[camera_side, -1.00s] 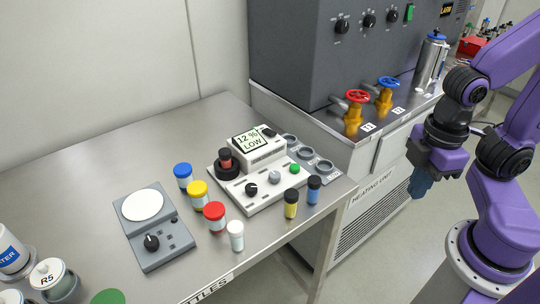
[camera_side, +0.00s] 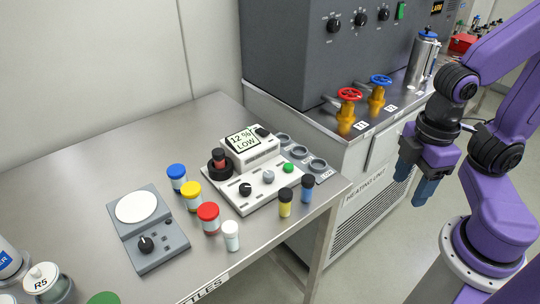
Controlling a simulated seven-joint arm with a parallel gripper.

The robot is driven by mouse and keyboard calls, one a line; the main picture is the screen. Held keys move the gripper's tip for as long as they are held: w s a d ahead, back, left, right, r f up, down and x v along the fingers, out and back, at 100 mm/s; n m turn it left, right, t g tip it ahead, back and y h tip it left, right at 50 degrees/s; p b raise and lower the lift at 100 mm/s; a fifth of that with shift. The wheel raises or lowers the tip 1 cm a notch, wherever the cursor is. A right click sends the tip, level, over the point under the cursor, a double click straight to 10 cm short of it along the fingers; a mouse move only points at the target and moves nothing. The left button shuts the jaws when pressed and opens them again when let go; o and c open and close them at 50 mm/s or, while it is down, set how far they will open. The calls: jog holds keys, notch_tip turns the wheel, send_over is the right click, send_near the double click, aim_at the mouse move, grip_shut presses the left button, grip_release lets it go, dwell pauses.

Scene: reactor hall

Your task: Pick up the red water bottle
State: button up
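I see no clear red water bottle. A small white jar with a red lid (camera_side: 208,217) stands upright on the steel table. A bottle with a blue label (camera_side: 9,259), its text cut off, stands at the left edge, partly out of frame. A metal flask with a blue top (camera_side: 423,58) stands on the heating unit's counter. My gripper (camera_side: 414,186) hangs right of the table, in front of the heating unit. Its two blue fingers point down, apart, with nothing seen between them. It is well away from the jar.
Blue-lidded (camera_side: 177,177) and yellow-lidded (camera_side: 191,195) jars, a white-capped vial (camera_side: 231,236) and a grey scale (camera_side: 163,246) crowd the table near a white device (camera_side: 262,196). Valves with red (camera_side: 349,94) and blue (camera_side: 381,80) handwheels stand on the counter. The table's back left is clear.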

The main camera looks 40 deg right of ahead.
notch_tip(320, 180, up, 7)
jog(key=n, duration=0.6)
send_over(217, 152)
jog(key=shift+m, duration=0.3)
jog(key=f, duration=1.1)
jog(key=shift+w+d, duration=0.1)
jog(key=shift+d, duration=0.2)
jog(key=shift+a+f, duration=0.15)
jog(key=shift+f, duration=1.15)
jog(key=shift+a+f, duration=0.15)
jog(key=shift+f, duration=1.15)
grip_shut()
jog(key=shift+r, duration=0.15)
